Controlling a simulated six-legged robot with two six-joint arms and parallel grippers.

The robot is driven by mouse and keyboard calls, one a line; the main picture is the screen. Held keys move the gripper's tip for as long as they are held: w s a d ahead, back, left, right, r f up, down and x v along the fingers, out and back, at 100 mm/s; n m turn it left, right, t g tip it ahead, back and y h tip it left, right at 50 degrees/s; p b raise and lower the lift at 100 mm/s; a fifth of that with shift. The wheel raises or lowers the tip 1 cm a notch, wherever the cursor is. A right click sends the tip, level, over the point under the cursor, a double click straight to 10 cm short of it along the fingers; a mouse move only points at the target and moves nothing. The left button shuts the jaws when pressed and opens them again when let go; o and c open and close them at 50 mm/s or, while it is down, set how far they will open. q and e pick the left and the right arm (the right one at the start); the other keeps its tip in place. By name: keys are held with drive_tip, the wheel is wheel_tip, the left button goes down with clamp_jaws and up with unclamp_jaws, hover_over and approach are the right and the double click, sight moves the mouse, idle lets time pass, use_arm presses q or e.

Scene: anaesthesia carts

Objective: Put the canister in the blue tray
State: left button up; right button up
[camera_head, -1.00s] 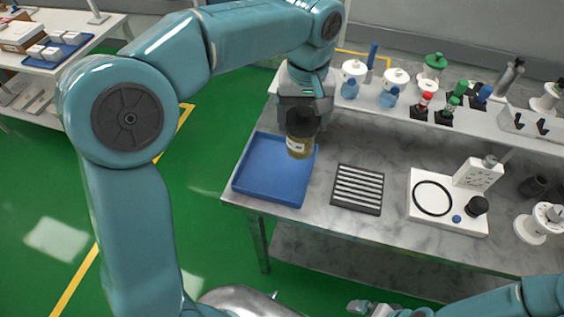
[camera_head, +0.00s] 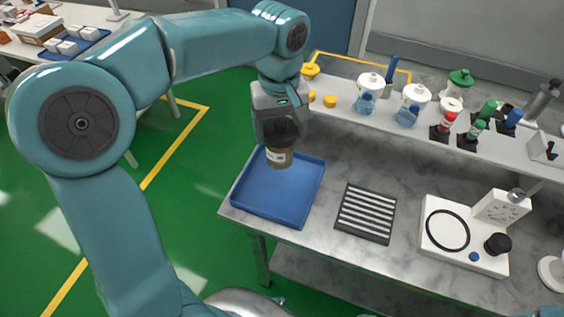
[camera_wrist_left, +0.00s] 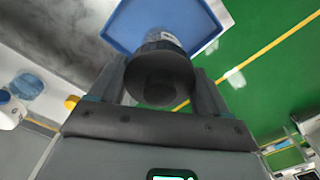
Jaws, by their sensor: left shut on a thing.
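The canister hangs roughly upright over the back part of the blue tray (camera_head: 262,205), apart from the tray floor as far as I can tell. In the left wrist view the black lid (camera_wrist_left: 160,76) sits between the fingers of my left gripper (camera_wrist_left: 160,90), with the blue tray (camera_wrist_left: 125,22) beyond it. My right gripper is not in view.
A black slatted rack (camera_head: 366,212) lies right of the tray, and a white device (camera_head: 464,236) stands further right. A raised shelf behind holds white jars (camera_head: 370,84), blue-bodied bottles and coloured caps. The tray's visible floor is empty.

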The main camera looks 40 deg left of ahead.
sight(280, 160)
use_arm(q)
drive_tip(key=f, duration=0.5)
drive_tip(key=shift+s+a+f, duration=0.1)
drive_tip(key=shift+s, duration=0.2)
drive_tip(key=shift+w+f, duration=0.1)
drive_tip(key=shift+f, duration=0.25)
wheel_tip(280, 160, down, 4)
drive_tip(key=shift+f, duration=0.1)
drive_tip(key=shift+w, duration=0.1)
drive_tip(key=shift+f+b, duration=0.15)
drive_tip(key=shift+b, duration=0.3)
drive_tip(key=o, duration=1.4)
